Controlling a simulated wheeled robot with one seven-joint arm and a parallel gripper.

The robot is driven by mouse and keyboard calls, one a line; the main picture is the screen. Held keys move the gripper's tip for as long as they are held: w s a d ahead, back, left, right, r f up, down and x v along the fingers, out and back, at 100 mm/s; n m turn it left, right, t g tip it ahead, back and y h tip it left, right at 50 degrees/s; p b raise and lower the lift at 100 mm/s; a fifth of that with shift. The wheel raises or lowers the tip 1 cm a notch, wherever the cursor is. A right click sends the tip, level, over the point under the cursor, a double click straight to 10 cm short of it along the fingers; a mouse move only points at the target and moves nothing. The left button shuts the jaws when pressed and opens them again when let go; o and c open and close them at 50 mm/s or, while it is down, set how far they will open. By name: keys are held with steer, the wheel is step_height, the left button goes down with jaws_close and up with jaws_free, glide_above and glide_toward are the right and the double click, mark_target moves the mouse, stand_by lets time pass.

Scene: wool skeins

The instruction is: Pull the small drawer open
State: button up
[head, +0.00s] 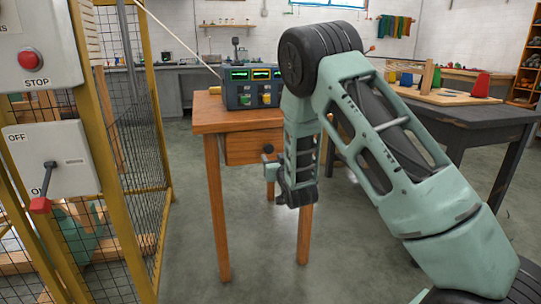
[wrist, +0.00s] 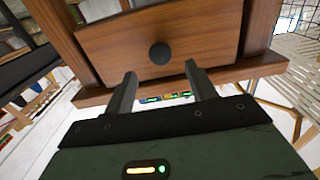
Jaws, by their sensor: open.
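The small drawer (head: 243,149) is a brown wooden front under the top of a wooden table (head: 222,114). It looks shut. In the wrist view the drawer front (wrist: 105,45) fills the upper middle, with a round black knob (wrist: 160,53) at its centre. My gripper (wrist: 160,72) is open, its two dark fingers pointing at the drawer front, one to each side below the knob in the picture. Nothing is between the fingers. Whether the fingertips touch the wood I cannot tell. In the head view my arm covers the right part of the table.
A control box (head: 252,88) with green displays stands on the table. A yellow-framed mesh cage (head: 150,180) with switch boxes stands at the left. A dark table (head: 450,105) with coloured cones is at the right. The floor before the drawer table is clear.

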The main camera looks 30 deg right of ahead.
mark_target(269, 150)
steer(key=b+x, duration=0.1)
steer(key=x, duration=0.5)
steer(key=shift+c, duration=0.4)
jaws_close()
